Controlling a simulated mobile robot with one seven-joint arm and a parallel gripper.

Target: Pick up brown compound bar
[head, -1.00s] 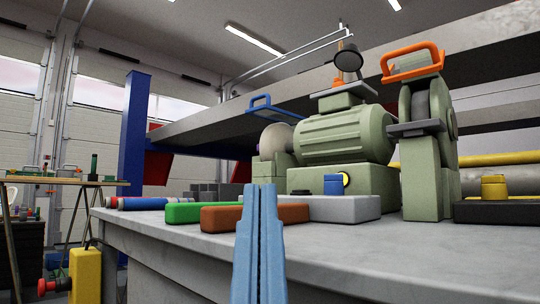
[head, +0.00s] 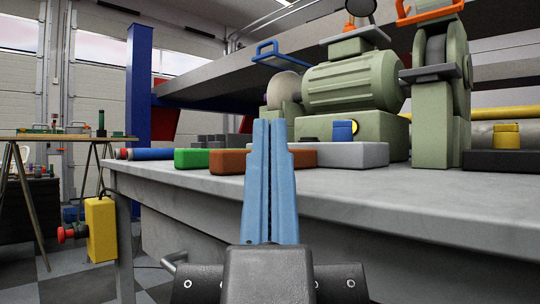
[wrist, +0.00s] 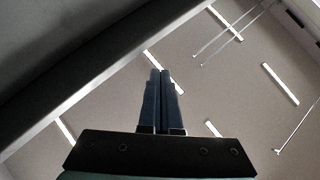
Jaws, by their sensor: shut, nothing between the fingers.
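The brown compound bar (head: 230,162) lies on the grey workbench (head: 400,193), near its front edge. A green bar (head: 198,159) is to its left and a grey bar (head: 355,155) to its right. My gripper (head: 269,124) points upward in front of the bench, its blue fingers shut and empty. In the head view the fingers overlap the middle of the brown bar and hide part of it. I cannot tell the exact gap between them. In the wrist view my gripper (wrist: 161,72) is shut against the ceiling, and no bar shows there.
A green bench grinder (head: 350,90) stands behind the bars. A blue roll (head: 150,154) lies at the bench's left end. A yellow box with a red knob (head: 100,229) hangs by the bench's left side. The bench top at the front right is clear.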

